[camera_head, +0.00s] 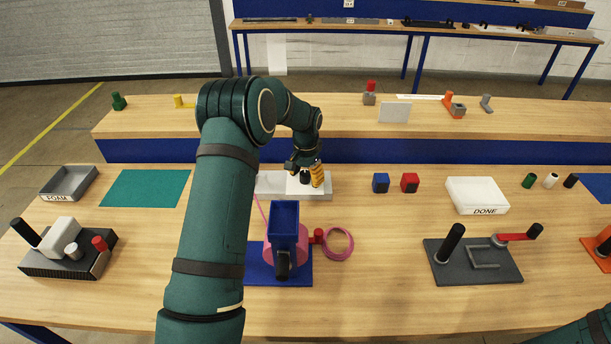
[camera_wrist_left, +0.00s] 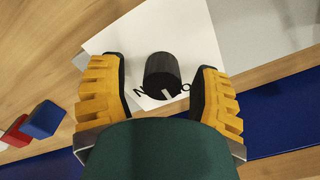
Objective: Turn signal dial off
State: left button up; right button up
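The signal dial (camera_wrist_left: 163,72) is a dark round knob on a white plate (camera_wrist_left: 190,30) in the left wrist view. A short white mark shows at its near edge, with partly hidden black letters beside it. My left gripper (camera_wrist_left: 160,82) is open, with one yellow finger on each side of the dial and a visible gap to both. In the head view, my left gripper (camera_head: 306,172) is over the grey-white panel (camera_head: 275,186) at the table's back edge. I cannot tell how far above the plate the fingertips are. My right gripper is out of view.
A blue cube (camera_head: 381,183) and a red cube (camera_head: 410,183) stand right of the panel. In front are a blue holder (camera_head: 284,220) and a pink ring (camera_head: 339,244). A white DONE box (camera_head: 477,195) and a grey fixture (camera_head: 470,265) are further right.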

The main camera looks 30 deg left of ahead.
aim_at(306, 173)
pick_arm(q)
jog(key=shift+s, duration=0.1)
notch_tip(306, 173, up, 12)
dwell(0.5)
dwell(0.5)
